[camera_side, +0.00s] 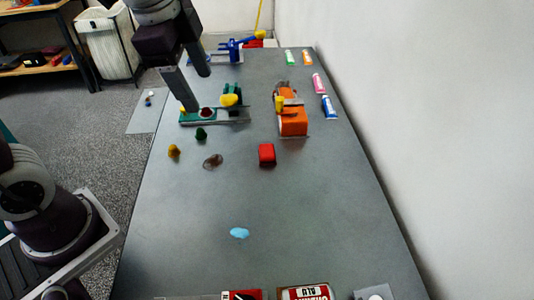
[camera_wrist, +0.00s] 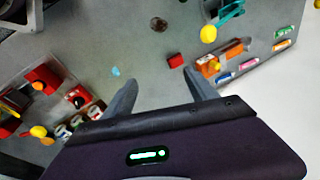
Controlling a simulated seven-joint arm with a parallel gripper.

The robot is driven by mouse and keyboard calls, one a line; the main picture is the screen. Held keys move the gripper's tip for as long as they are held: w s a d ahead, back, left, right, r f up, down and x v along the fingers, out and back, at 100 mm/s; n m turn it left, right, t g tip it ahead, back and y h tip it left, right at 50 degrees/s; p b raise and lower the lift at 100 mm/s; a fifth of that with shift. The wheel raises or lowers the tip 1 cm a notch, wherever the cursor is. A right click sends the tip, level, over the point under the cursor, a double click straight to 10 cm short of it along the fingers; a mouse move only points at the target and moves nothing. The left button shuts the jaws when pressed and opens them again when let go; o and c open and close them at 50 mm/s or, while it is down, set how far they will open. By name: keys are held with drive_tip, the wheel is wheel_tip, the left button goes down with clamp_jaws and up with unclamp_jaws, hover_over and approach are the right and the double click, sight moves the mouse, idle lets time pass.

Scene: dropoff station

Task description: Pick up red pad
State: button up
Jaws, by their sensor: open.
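A small red block (camera_side: 267,155), the only clear match for the red pad, sits on the grey table in front of the orange device. It also shows in the wrist view (camera_wrist: 176,61), beyond the fingertips. My gripper (camera_side: 197,90) appears at the upper left in the side view, near the green fixture (camera_side: 187,117) and apart from the red block. In the wrist view my gripper (camera_wrist: 162,82) has its two fingers spread, with nothing held between them. A dark red spot (camera_side: 207,112) shows on the green fixture, too small to identify.
The orange device (camera_side: 293,122) stands behind the red block. Yellow (camera_side: 173,151), green (camera_side: 201,134) and brown (camera_side: 213,161) lumps lie to its left. A light blue piece (camera_side: 239,233) lies nearer. Several tubes (camera_side: 329,107) line the right edge by the wall. The table's middle front is mostly clear.

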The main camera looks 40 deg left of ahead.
drive_tip(key=w+f+m+g, duration=0.1)
drive_tip(key=w+f+m, duration=0.3)
drive_tip(key=w, duration=0.2)
drive_tip(key=m+g, duration=0.2)
drive_tip(key=m, duration=0.9)
hover_over(267, 150)
wheel_tip(267, 150, down, 16)
drive_tip(key=shift+d, duration=0.1)
wheel_tip(267, 150, down, 7)
drive_tip(key=shift+r, duration=0.2)
drive_tip(key=c, duration=1.4)
wheel_tip(267, 150, up, 10)
drive_tip(key=shift+r, duration=0.1)
